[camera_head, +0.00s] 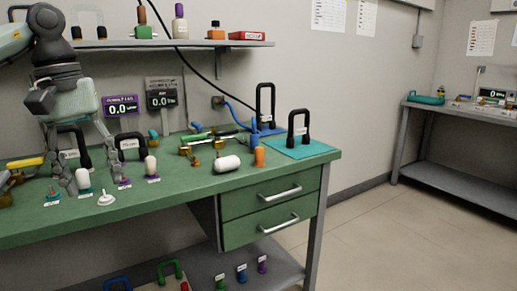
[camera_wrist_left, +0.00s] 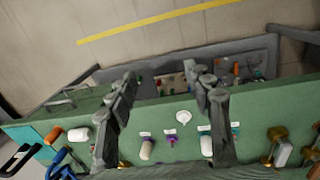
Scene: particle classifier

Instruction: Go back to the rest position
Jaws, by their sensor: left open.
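My left gripper (camera_head: 96,182) comes in from the upper left and hangs above the left part of the green bench (camera_head: 180,200). Its fingers are apart with nothing held between them. In the left wrist view the gripper (camera_wrist_left: 160,72) also shows open, with the bench (camera_wrist_left: 255,110) below. The funnel-shaped piece (camera_wrist_left: 183,116) shows between the fingers in the wrist view, lower down. My right gripper is not in view.
A white cylinder (camera_head: 227,163) and an orange piece (camera_head: 259,157) lie further right on the bench. A shelf (camera_head: 170,44) with bottles runs along the wall above. The floor (camera_head: 370,235) on the right is clear.

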